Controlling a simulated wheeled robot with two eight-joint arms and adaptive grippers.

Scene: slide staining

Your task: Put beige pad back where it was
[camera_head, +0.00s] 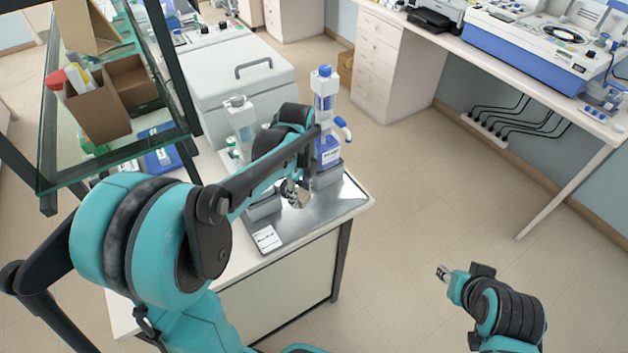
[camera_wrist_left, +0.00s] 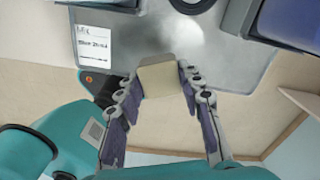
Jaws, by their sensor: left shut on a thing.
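The beige pad (camera_wrist_left: 160,78) is a small block between the fingertips of my left gripper (camera_wrist_left: 158,85) in the left wrist view. My left gripper is shut on it, with a finger on each side. In the head view, my left gripper (camera_head: 297,194) is low over the metal tray, and the pad (camera_head: 304,200) shows only as a small beige patch, partly hidden by the fingers. I cannot tell whether the pad touches the tray. My right gripper (camera_head: 444,273) is over the floor, away from the bench; its fingers are too small to read.
The metal tray (camera_head: 345,203) lies at the bench's front corner. A white label card (camera_head: 266,238) is on its left part. A glass shelf (camera_head: 120,153) is at left.

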